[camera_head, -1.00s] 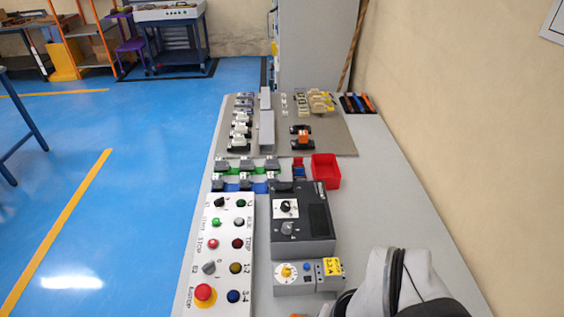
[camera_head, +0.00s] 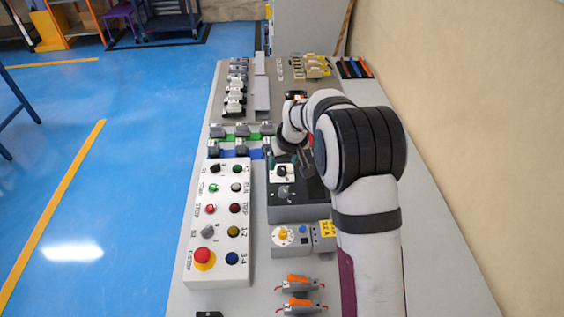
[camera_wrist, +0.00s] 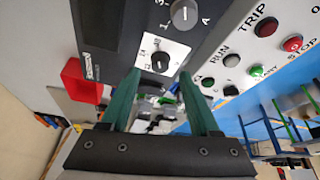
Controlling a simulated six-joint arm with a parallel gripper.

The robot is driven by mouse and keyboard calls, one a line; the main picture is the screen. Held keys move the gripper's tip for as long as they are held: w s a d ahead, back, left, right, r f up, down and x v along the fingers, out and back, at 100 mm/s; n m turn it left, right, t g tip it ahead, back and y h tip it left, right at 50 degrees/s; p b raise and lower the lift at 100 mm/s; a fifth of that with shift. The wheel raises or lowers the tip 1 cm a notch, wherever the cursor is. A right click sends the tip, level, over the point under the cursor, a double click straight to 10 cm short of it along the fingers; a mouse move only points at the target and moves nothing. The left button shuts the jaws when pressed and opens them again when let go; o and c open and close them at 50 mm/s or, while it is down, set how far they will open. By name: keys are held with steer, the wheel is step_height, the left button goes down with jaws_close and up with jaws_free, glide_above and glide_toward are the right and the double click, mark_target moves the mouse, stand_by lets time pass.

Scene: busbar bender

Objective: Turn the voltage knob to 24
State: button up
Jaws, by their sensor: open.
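The voltage knob (camera_wrist: 160,61) is a small black knob on a square white dial plate (camera_wrist: 148,48) on the black power box. It also shows in the head view (camera_head: 282,171), just below my arm's end. My gripper (camera_wrist: 160,74) has two green fingers, spread apart and empty. In the wrist view the fingertips lie on either side of the knob's lower edge; whether they touch the box cannot be told. The dial's small numbers and the knob's pointer direction are too small to read surely.
A grey knob (camera_wrist: 184,13) marked A sits beside the dial on the same box. A white button panel (camera_head: 217,225) stands to the left. A red bin (camera_wrist: 84,82) is near the box.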

mark_target(282, 168)
steer(key=x, duration=0.3)
steer(key=shift+f, duration=0.1)
jaws_close()
